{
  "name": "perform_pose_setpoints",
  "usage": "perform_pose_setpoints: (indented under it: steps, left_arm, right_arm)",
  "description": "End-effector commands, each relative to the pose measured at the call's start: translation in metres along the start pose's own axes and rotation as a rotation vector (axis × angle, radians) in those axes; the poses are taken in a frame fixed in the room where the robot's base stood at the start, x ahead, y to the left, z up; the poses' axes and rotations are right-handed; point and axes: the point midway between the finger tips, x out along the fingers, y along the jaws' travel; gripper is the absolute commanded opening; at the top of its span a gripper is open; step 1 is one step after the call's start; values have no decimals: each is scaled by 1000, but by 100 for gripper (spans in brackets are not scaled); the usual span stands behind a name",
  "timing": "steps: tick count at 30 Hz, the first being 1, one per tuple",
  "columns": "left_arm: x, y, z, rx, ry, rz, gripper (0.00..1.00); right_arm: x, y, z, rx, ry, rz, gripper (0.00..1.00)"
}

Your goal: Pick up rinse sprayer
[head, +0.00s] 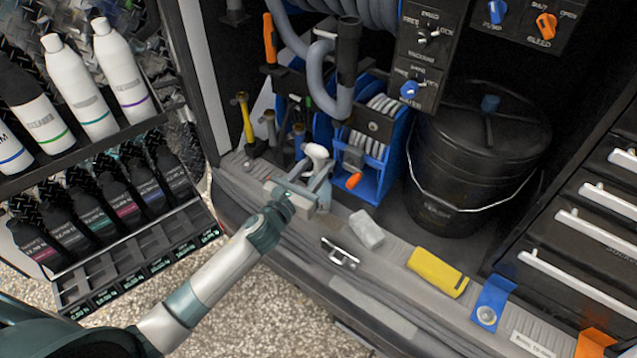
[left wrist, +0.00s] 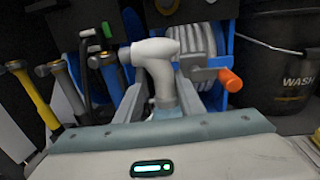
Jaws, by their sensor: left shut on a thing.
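The rinse sprayer, with a white trigger head (head: 316,152), stands upright on the van's floor ledge, in front of the blue hose reel. In the left wrist view its white head (left wrist: 153,48) rises between my two fingers, nozzle pointing left. My left gripper (head: 318,172) is shut on the sprayer just below its head; it also shows in the left wrist view (left wrist: 163,98). The lower body is partly hidden by the gripper. My right gripper is not in view.
A blue hose reel (head: 368,185) with an orange handle stands close behind. A black bucket (head: 470,150) is to the right. A grey block (head: 366,229) and yellow sponge (head: 437,271) lie on the ledge. A bottle rack (head: 130,240) stands left.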

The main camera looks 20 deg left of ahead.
Motion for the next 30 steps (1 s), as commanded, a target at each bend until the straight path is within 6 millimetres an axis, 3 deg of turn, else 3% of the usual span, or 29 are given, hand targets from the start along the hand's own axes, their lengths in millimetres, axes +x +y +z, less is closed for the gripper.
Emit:
perform_pose_setpoints:
  steps: [13, 28, 30]
  left_arm:
    - [-4, 0, 10, 2, -3, -2, 18]
    - [-4, 0, 76, 3, -5, -2, 18]
    - [-14, 2, 70, 2, 0, 0, 18]
  right_arm:
    - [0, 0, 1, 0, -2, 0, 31]
    - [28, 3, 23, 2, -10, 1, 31]
    - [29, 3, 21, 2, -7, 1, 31]
